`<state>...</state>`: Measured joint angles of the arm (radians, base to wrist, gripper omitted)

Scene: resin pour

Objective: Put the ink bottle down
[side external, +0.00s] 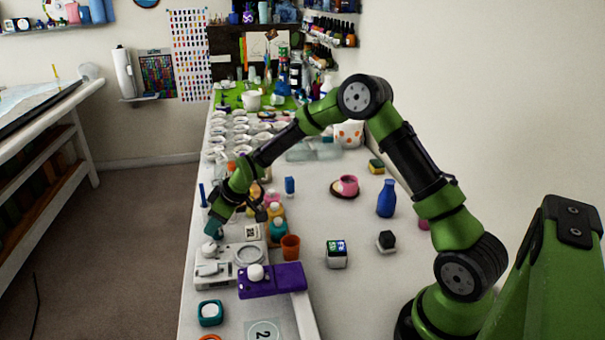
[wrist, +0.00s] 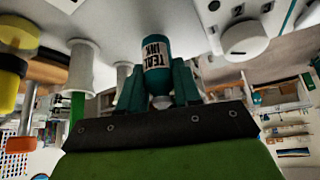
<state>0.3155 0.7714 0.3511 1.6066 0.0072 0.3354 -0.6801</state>
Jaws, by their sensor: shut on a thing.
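The ink bottle (wrist: 155,52) is teal with a white label reading "TEAL INK" and sits between the teal fingers in the wrist view. My gripper (wrist: 157,76) is shut on it, with one finger on each side. In the side view my gripper (side external: 213,224) is low at the left edge of the bench, just behind a white device (side external: 215,271). The bottle is not clearly made out there. I cannot tell whether its base touches a surface.
A purple device (side external: 272,281) with a white knob stands at the front. An orange cup (side external: 290,246) and several small bottles crowd the right of my gripper. A blue bottle (side external: 386,199) stands farther right.

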